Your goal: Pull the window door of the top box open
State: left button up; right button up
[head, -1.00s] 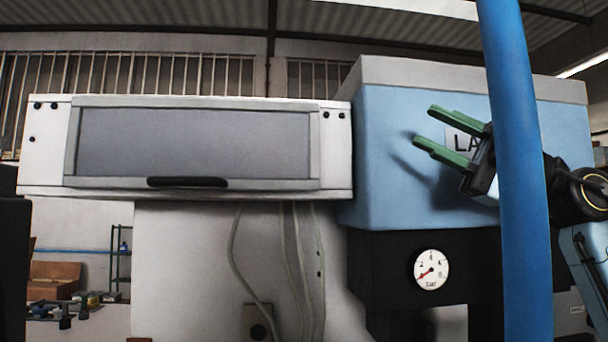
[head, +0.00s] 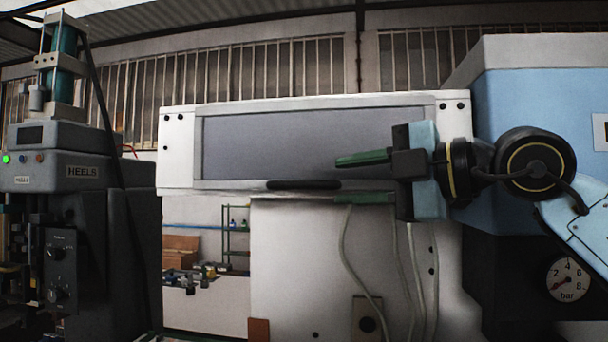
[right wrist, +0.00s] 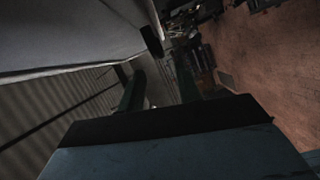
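The top box (head: 179,150) is a wide white case with a grey window door (head: 300,140), which looks shut. A dark bar handle (head: 303,185) sits at the door's lower edge; a dark piece that looks like it shows in the right wrist view (right wrist: 152,41). My right gripper (head: 338,179) is open and empty, its green fingers one above the other, pointing left. The fingers also show in the right wrist view (right wrist: 158,80). My left gripper is out of view.
A grey press marked HEELS (head: 80,170) stands at the left. A blue machine body (head: 530,110) with a pressure gauge (head: 568,279) is at the right. Cables (head: 350,260) hang below the box in front of a white panel (head: 290,270).

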aim_at(312, 182)
jog(key=p+x, duration=0.1)
jog(key=x, duration=0.2)
jog(key=p+x, duration=0.1)
jog(key=x, duration=0.2)
jog(key=shift+w+a+r, duration=0.2)
jog(key=shift+a, duration=0.05)
jog(key=shift+p+x, duration=0.4)
jog(key=shift+x, duration=0.4)
jog(key=shift+d+f, duration=0.1)
jog(key=shift+f, duration=0.05)
grip_shut()
